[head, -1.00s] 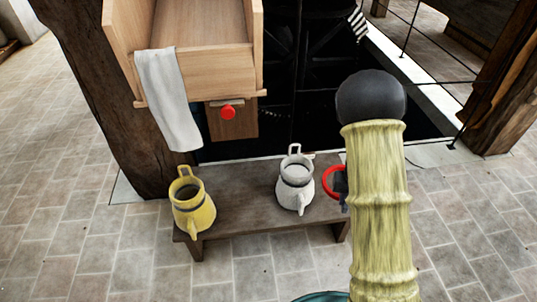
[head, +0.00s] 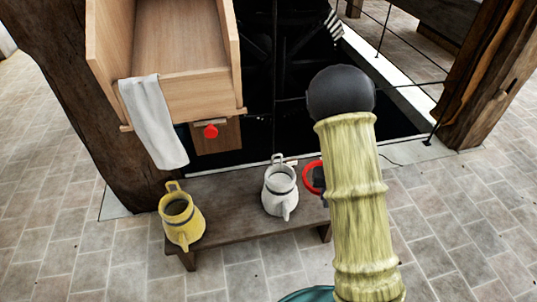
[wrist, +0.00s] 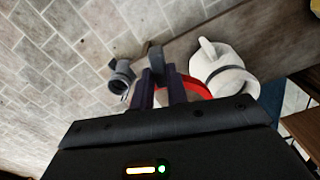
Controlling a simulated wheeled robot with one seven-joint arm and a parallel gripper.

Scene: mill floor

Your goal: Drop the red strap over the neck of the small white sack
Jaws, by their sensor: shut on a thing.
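In the wrist view the strap (wrist: 196,87) lies beside the sack, partly hidden by my fingers and the sack. My gripper (wrist: 160,84) is shut on the strap. In the head view my arm hides most of the gripper (head: 319,177). I cannot tell whether the strap touches the sack.
A yellow sack (head: 181,218) stands at the left of the low bench (head: 235,205). A wooden chute (head: 185,92) with a white cloth (head: 153,122) and a red knob (head: 210,131) hangs behind. A grey object (wrist: 121,76) shows beyond my fingers.

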